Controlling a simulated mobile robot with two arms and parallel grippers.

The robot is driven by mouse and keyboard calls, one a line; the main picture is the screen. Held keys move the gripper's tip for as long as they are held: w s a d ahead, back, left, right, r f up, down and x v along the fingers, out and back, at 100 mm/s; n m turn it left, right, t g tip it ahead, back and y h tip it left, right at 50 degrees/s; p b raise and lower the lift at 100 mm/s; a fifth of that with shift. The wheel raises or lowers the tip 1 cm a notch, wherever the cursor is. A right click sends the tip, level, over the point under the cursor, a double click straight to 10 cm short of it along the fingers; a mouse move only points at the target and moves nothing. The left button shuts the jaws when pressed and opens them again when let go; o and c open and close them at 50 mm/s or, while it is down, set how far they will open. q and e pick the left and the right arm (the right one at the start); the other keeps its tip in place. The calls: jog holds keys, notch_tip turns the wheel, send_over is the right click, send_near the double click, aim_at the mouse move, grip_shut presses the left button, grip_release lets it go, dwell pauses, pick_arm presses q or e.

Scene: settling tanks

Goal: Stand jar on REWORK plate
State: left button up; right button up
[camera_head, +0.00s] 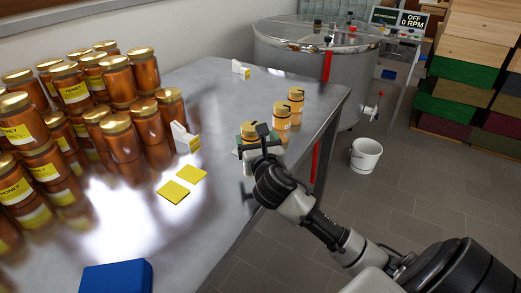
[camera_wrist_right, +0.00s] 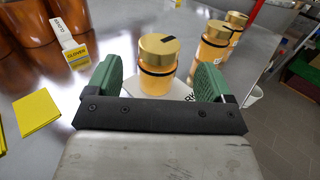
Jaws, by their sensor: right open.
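A small amber jar (camera_head: 249,130) with a gold lid and a dark band stands upright on the table near its right edge. In the right wrist view the jar (camera_wrist_right: 157,65) stands on a white plate (camera_wrist_right: 131,84), whose lettering is mostly hidden; "RK" seems to show at its right. My right gripper (camera_wrist_right: 158,80) is open, with its green fingers on either side of the jar and visible gaps between. In the head view the right gripper (camera_head: 256,146) partly hides the jar and plate. My left gripper is not in view.
Two similar small jars (camera_head: 281,115) (camera_head: 296,98) stand behind. Many honey jars (camera_head: 122,138) fill the table's left. A steel tank (camera_head: 310,60) and white bucket (camera_head: 366,155) stand beyond.

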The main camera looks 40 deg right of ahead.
jog(key=v, duration=0.5)
dwell(0.5)
